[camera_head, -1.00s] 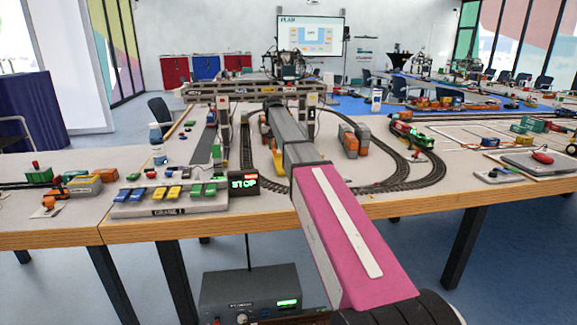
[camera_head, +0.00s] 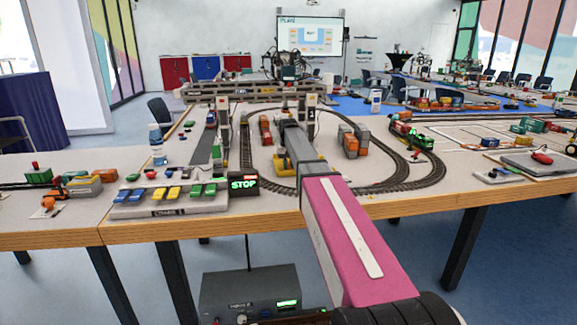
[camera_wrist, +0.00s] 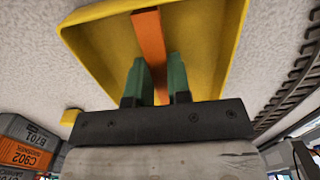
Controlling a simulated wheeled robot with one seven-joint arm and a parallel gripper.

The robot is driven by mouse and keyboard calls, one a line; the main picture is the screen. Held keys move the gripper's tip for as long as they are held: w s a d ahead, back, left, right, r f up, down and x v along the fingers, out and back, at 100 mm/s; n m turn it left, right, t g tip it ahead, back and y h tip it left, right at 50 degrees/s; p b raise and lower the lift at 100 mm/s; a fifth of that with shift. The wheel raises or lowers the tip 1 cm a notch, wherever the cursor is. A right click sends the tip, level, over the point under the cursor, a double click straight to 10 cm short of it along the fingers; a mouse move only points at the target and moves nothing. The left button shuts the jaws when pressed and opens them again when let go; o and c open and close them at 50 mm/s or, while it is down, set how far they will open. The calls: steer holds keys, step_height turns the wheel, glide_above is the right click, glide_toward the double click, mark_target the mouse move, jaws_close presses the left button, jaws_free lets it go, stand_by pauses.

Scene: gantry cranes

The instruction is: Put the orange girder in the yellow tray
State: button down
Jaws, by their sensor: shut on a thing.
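In the wrist view, my gripper (camera_wrist: 160,72) has its two green fingers shut on the orange girder (camera_wrist: 149,38), a narrow bar that runs away from the fingers. The yellow tray (camera_wrist: 100,42) lies beyond the fingers, and the girder shows against its inside. I cannot tell whether the girder touches the tray floor. In the head view, a bit of the yellow tray (camera_head: 281,165) shows at the left of my arm. My arm hides the rest of the tray, and I cannot make out the gripper or girder there.
A curved track (camera_head: 420,175) loops around this spot and also shows at the right in the wrist view (camera_wrist: 292,82). Stacked containers (camera_wrist: 28,143) stand at lower left there. A control panel (camera_head: 170,200) and a lit STOP sign (camera_head: 244,184) stand near the table's front edge.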

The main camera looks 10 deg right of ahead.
steer(key=shift+f, duration=0.1)
steer(key=c, duration=1.1)
jaws_free()
step_height(320, 180, up, 12)
steer(key=shift+w+r, duration=0.15)
